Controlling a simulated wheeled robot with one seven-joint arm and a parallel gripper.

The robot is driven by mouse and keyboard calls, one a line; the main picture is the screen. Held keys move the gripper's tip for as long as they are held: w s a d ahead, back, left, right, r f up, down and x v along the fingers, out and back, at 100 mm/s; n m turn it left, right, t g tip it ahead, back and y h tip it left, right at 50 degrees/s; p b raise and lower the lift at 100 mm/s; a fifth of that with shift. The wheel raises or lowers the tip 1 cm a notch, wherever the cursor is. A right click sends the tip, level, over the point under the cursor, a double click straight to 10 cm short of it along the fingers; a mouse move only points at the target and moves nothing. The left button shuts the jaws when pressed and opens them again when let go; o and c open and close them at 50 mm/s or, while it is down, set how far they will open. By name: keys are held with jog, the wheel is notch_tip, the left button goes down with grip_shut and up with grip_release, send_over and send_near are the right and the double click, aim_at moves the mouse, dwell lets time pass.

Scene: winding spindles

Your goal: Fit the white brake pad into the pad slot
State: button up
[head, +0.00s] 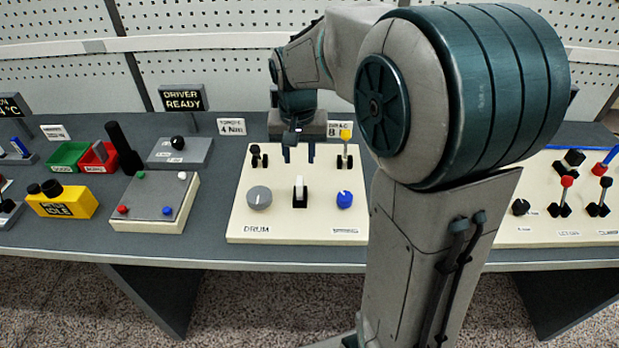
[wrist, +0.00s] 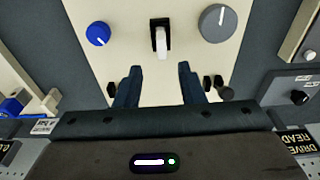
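My gripper (head: 298,155) is open and empty above the back part of the cream DRUM panel (head: 275,229). In the wrist view its two dark blue fingers (wrist: 158,85) are spread apart with bare panel between them. A small white piece in a black mount (head: 299,190) stands at the panel's front middle, and also shows in the wrist view (wrist: 161,38), ahead of the fingertips. I cannot tell whether it is the brake pad or a switch. I cannot make out a pad slot for sure in either view.
The panel also carries a grey knob (head: 259,197), a blue knob (head: 344,199), a yellow-topped lever (head: 346,136) and black levers (head: 258,157). Left are a button box (head: 160,224), a yellow box (head: 63,201), and green (head: 67,155) and red (head: 97,155) bins. My arm hides the bench's right middle.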

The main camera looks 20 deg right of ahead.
jog(key=s+n+t, duration=0.1)
jog(key=s+n, duration=0.2)
jog(key=s, duration=1.6)
jog(key=shift+d+t, duration=0.25)
jog(key=shift+t, duration=0.05)
jog(key=shift+s, duration=0.1)
dwell(0.5)
